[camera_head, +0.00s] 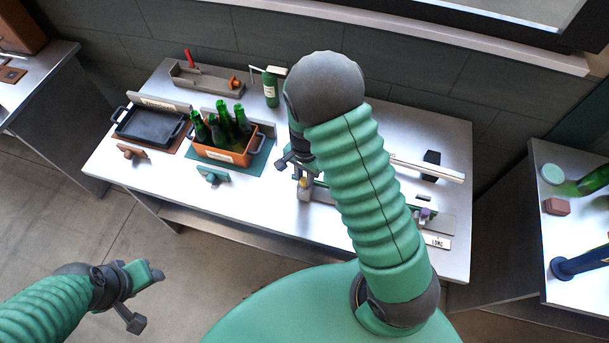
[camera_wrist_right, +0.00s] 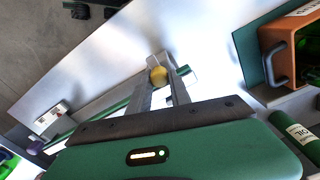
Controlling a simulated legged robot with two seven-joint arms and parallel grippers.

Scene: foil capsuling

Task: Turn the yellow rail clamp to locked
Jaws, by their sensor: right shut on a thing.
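The yellow rail clamp shows as a small round yellow knob (camera_wrist_right: 158,76) between the fingertips of my right gripper (camera_wrist_right: 164,70) in the right wrist view. That gripper is shut on it. In the head view the yellow part (camera_head: 303,183) is small, at the workbench's middle, just below my right gripper (camera_head: 293,167). My right forearm hides much of the rail and the bench behind it. I cannot tell the clamp's turned position. My left gripper (camera_head: 146,298) is open and empty, in front of the bench at the lower left, over the floor.
On the bench (camera_head: 115,170) are a black tray (camera_head: 150,127), an orange crate (camera_head: 222,152) of green bottles, a grey bin (camera_head: 205,80) and a green canister (camera_head: 270,88). A long pale bar (camera_head: 428,168) lies right of my arm.

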